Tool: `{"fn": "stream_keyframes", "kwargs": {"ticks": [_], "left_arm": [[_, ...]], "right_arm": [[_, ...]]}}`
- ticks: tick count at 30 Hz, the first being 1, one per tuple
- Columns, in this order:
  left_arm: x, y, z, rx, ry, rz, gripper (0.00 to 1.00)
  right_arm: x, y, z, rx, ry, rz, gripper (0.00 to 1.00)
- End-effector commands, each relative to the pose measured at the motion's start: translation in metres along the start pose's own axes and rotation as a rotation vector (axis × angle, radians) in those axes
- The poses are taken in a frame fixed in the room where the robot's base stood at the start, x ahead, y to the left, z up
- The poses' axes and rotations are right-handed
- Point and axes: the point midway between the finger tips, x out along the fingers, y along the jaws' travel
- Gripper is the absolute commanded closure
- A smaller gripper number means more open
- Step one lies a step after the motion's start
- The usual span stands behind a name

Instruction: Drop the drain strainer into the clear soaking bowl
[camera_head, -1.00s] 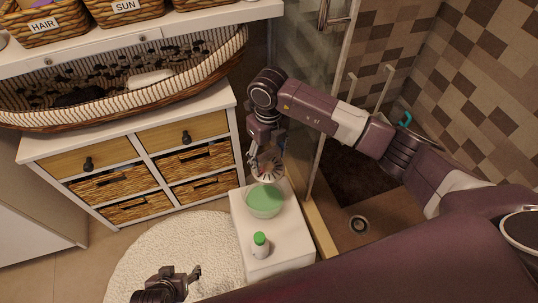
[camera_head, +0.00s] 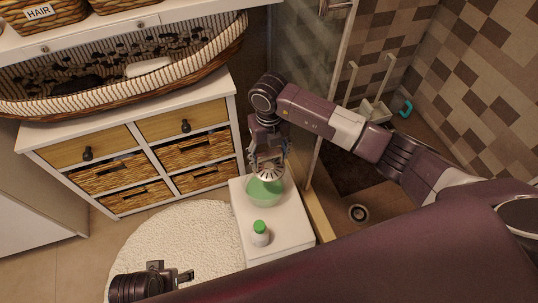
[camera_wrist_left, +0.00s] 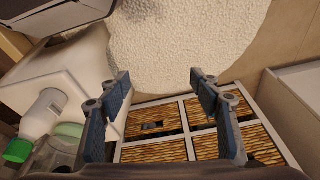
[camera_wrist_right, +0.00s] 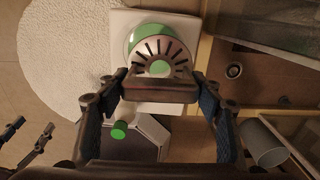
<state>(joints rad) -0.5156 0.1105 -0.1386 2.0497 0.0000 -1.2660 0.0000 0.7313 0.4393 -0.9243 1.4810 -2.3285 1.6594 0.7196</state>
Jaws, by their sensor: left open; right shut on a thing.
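The drain strainer (camera_head: 267,170) is a round metal disc with dark radial slots. My right gripper (camera_head: 266,158) is shut on it. In the right wrist view the strainer (camera_wrist_right: 158,58) shows beyond the fingertips, with a brown bar-like part between them. The clear soaking bowl (camera_head: 262,194) holds green liquid and stands on a white stand. The strainer is over the bowl's far part in the head view; the exact height gap is hard to tell. My left gripper (camera_wrist_left: 159,82) is open and empty, away from the bowl, over the rug area.
The white stand (camera_head: 283,226) also bears a white bottle with a green cap (camera_head: 260,233). A wicker drawer cabinet (camera_head: 140,150) stands left, a glass shower door (camera_head: 325,100) right. A white rug (camera_head: 180,240) lies in front.

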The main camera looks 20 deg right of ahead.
Motion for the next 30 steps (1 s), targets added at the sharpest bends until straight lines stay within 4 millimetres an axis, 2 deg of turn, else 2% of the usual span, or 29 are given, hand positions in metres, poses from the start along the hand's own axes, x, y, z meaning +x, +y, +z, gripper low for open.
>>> {"fn": "stream_keyframes", "kwargs": {"ticks": [6,18,24,30], "left_arm": [[-0.031,-0.002,-0.009,-0.003,0.021,-0.003,0.42],[-0.085,-0.004,-0.012,-0.006,0.046,-0.008,0.42],[-0.097,-0.004,-0.011,-0.006,0.051,-0.009,0.42],[-0.099,-0.004,-0.011,-0.007,0.052,-0.009,0.42]], "right_arm": [[0.013,0.0,0.0,-0.001,0.001,0.001,0.65],[0.03,0.001,0.0,-0.001,0.001,0.0,0.65],[0.033,0.0,0.0,-0.001,0.0,0.0,0.65],[0.033,0.0,0.0,-0.001,0.0,0.0,0.65]]}}
